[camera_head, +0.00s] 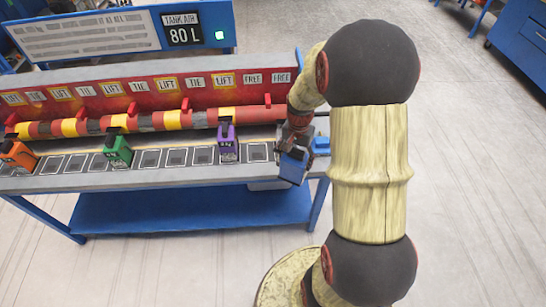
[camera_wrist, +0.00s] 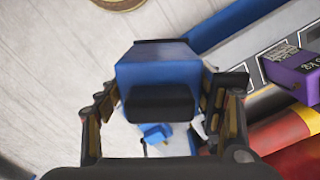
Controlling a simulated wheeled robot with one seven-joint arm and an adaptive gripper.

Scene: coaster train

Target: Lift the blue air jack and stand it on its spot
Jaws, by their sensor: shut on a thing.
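The blue air jack (camera_head: 293,169) is at the right end of the bench, in front of its front edge and tilted in the head view. My gripper (camera_head: 293,140) is shut on it from above. In the wrist view, the jack's blue body and dark top (camera_wrist: 155,72) lie between the two fingers of my gripper (camera_wrist: 160,92). A row of dark square spots (camera_head: 177,157) runs along the bench top. Which spot belongs to the blue jack cannot be told. The jack's far side is hidden.
A purple jack (camera_head: 228,145), a green jack (camera_head: 118,150) and an orange jack (camera_head: 18,155) stand along the bench (camera_head: 170,183). A small blue part (camera_head: 321,145) is at its right end. Behind them runs a red and yellow track (camera_head: 173,120). Floor at right is clear.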

